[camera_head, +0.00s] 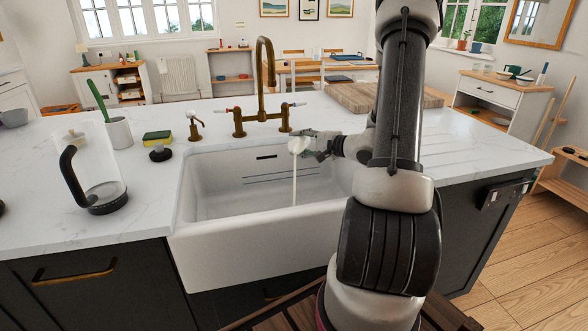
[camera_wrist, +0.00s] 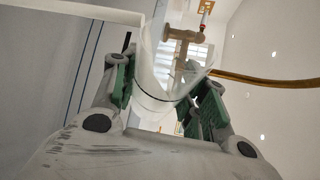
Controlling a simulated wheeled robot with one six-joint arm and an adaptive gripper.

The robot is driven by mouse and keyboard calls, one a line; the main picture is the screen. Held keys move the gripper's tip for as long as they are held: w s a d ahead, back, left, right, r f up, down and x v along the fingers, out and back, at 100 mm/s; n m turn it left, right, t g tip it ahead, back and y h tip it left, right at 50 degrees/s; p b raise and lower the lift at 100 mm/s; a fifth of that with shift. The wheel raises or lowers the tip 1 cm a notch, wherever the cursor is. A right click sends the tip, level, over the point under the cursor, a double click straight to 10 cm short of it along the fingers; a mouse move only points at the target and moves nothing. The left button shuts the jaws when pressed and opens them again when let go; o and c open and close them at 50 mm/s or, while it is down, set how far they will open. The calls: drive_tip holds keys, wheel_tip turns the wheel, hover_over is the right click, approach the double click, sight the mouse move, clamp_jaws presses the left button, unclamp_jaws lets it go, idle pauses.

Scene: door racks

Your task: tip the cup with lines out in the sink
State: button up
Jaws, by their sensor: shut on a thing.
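A brass tap (camera_head: 262,85) stands behind the sink, left of my gripper. A clear jug with a black handle (camera_head: 92,175), a grey pot with a green brush (camera_head: 118,132) and a sponge (camera_head: 157,137) stand to the left. A wooden board (camera_head: 360,97) lies behind my arm.

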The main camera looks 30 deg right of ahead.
sight(301, 149)
drive_tip(key=shift+s+a+r+n, duration=0.2)
drive_tip(key=shift+a+n, duration=0.05)
drive_tip(key=shift+n, duration=0.05)
idle(0.4)
drive_tip(key=shift+s+a+r+n+t+p, duration=0.15)
drive_tip(key=shift+r+n+t+p, duration=0.4)
drive_tip(key=shift+n, duration=0.25)
idle(0.8)
drive_tip(key=f+m, duration=0.1)
drive_tip(key=w+d+f+m+g, duration=0.1)
drive_tip(key=shift+w+d+m+g, duration=0.15)
drive_tip(key=shift+d+m+g, duration=0.1)
drive_tip(key=shift+m, duration=0.15)
wheel_tip(301, 149, down, 3)
drive_tip(key=m+g, duration=0.1)
drive_tip(key=m, duration=0.1)
drive_tip(key=m+g+y, duration=0.1)
drive_tip(key=shift+a+r+m+b, duration=0.15)
drive_tip(key=shift+r+m+b, duration=0.05)
drive_tip(key=shift+m+b, duration=0.2)
drive_tip(key=w+d+f+m+g+y, duration=0.1)
drive_tip(key=m, duration=0.1)
drive_tip(key=w+d+f+m+g+y, duration=0.1)
drive_tip(key=m, duration=0.1)
drive_tip(key=d+f+m+g+y+b, duration=0.1)
drive_tip(key=m, duration=0.1)
drive_tip(key=shift+w+f, duration=0.2)
drive_tip(key=shift+w, duration=0.2)
